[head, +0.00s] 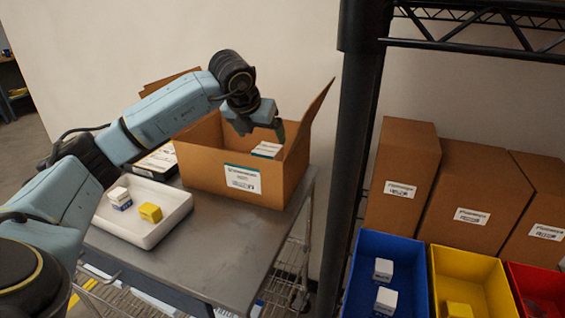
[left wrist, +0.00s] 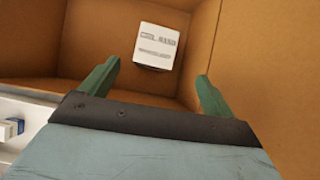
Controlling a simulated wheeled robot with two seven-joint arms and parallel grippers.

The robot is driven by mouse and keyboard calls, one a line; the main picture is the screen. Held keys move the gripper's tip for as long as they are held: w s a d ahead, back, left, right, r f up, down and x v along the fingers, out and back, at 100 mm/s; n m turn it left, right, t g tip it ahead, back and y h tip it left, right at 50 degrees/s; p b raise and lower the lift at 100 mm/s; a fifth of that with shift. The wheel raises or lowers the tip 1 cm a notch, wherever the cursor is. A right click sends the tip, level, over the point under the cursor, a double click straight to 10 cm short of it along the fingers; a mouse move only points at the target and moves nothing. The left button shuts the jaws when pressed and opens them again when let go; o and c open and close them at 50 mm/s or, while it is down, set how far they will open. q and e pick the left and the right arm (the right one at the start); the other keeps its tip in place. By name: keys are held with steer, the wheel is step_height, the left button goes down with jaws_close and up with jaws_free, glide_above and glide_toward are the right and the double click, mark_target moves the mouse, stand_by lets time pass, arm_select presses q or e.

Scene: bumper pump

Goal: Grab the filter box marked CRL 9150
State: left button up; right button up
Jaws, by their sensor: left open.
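A white filter box (head: 267,149) with a teal edge lies inside the open cardboard box (head: 212,170) on the metal table. In the left wrist view the filter box (left wrist: 157,47) shows its printed top, which seems to read CRL 9150, though it is blurred. My left gripper (head: 266,130) is over the cardboard box's opening, pointing down into it. In the left wrist view the left gripper's green fingers (left wrist: 157,88) are apart with nothing between them, and the filter box lies beyond the tips, untouched. My right gripper is not in view.
The cardboard box's raised flap (head: 309,112) stands right of my gripper. A white tray (head: 165,228) holds small white and yellow boxes. A black shelf post (head: 352,150) stands right of the table. Blue (head: 361,262), yellow and red bins sit beyond, before several cardboard boxes.

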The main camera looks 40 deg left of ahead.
mark_target(266, 150)
arm_select(q)
steer(key=x, duration=0.6)
steer(key=shift+a+f+b, duration=0.15)
steer(key=shift+f+b, duration=0.15)
steer(key=x, duration=0.5)
steer(key=shift+w+a, duration=0.2)
steer(key=shift+a, duration=0.05)
steer(key=shift+w+f+b, duration=0.2)
steer(key=shift+f+b, duration=0.1)
steer(key=shift+f, duration=0.05)
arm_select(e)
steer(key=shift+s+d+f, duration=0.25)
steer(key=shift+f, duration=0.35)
arm_select(q)
steer(key=shift+c, duration=0.2)
steer(key=c, duration=0.5)
steer(key=shift+a+r, duration=0.1)
steer(key=c, duration=0.9)
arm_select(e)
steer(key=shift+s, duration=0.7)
